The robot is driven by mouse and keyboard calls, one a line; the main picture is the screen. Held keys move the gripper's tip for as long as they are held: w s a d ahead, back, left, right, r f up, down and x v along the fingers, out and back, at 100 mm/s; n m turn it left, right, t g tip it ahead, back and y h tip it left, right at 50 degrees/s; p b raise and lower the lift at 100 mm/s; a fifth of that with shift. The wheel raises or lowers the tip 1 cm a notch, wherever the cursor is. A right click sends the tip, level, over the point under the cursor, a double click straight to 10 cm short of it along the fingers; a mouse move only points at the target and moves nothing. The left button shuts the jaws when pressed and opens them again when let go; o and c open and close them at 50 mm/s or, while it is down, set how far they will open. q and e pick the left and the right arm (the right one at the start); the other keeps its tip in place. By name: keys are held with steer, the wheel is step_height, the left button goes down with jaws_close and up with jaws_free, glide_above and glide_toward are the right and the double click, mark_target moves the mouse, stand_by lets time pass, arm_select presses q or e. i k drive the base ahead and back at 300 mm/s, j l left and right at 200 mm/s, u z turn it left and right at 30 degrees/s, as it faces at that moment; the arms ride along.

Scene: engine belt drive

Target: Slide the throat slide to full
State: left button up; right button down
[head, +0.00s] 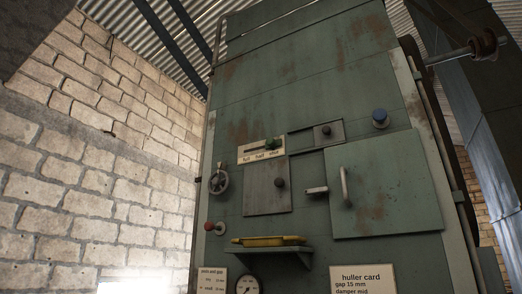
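A pale label plate (261,154) reading full, half, shut from left to right is on the green machine front. Neither of my grippers is in view.
A grey panel with a dark knob (279,183) is below the scale. A handwheel (218,182) and red knob (209,226) are left. A shelf (268,252) with a yellow tray (268,240) juts out below.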

mark_target(270, 142)
steer(key=i+l, duration=0.1)
steer(key=i, duration=0.25)
steer(key=i+l, duration=0.1)
steer(key=i, duration=0.25)
steer(key=i+u, duration=0.2)
steer(key=u, duration=0.3)
steer(key=i+l+u, duration=0.15)
steer(key=u, duration=0.3)
